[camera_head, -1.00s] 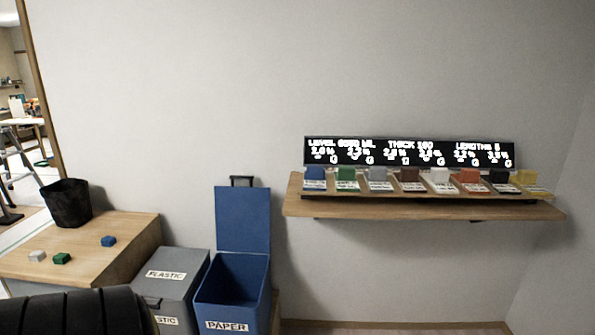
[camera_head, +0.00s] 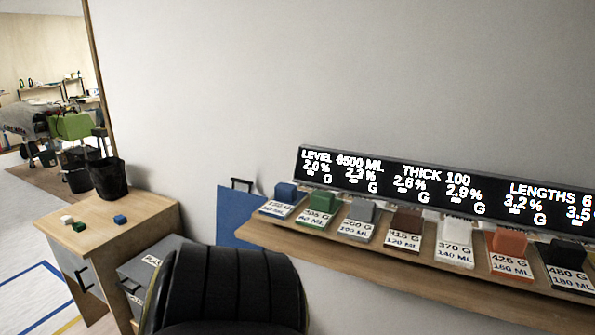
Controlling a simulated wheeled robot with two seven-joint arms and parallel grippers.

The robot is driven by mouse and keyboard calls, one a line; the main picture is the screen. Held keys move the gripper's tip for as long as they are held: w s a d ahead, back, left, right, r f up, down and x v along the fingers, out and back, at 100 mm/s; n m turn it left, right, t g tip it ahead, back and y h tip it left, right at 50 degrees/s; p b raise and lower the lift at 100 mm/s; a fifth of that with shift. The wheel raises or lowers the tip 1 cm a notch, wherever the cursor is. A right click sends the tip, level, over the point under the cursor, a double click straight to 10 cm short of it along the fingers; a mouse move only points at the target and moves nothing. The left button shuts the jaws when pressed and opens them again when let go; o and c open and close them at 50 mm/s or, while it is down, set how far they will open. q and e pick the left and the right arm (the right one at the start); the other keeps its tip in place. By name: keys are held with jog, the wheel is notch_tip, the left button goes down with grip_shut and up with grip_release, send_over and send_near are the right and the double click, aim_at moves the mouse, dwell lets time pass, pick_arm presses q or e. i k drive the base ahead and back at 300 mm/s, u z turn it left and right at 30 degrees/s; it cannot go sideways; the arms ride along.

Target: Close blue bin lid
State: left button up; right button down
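The blue bin's lid (camera_head: 238,214) stands upright against the wall, so the bin is open. A dark handle (camera_head: 241,184) shows at the lid's top edge. The bin's body is hidden behind a large black ribbed part of my own body and the wall shelf. Neither of my grippers shows in the view.
A grey plastic bin (camera_head: 140,272) stands left of the blue lid. Beyond it is a wooden cabinet (camera_head: 160,212) with a black bucket (camera_head: 110,178) and small blocks. A wall shelf (camera_head: 400,272) with coloured blocks and a display (camera_head: 420,185) juts out at right. Floor at left is open.

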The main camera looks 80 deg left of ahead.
aim_at(236, 207)
jog(key=i, duration=0.65)
jog(key=u, duration=2.85)
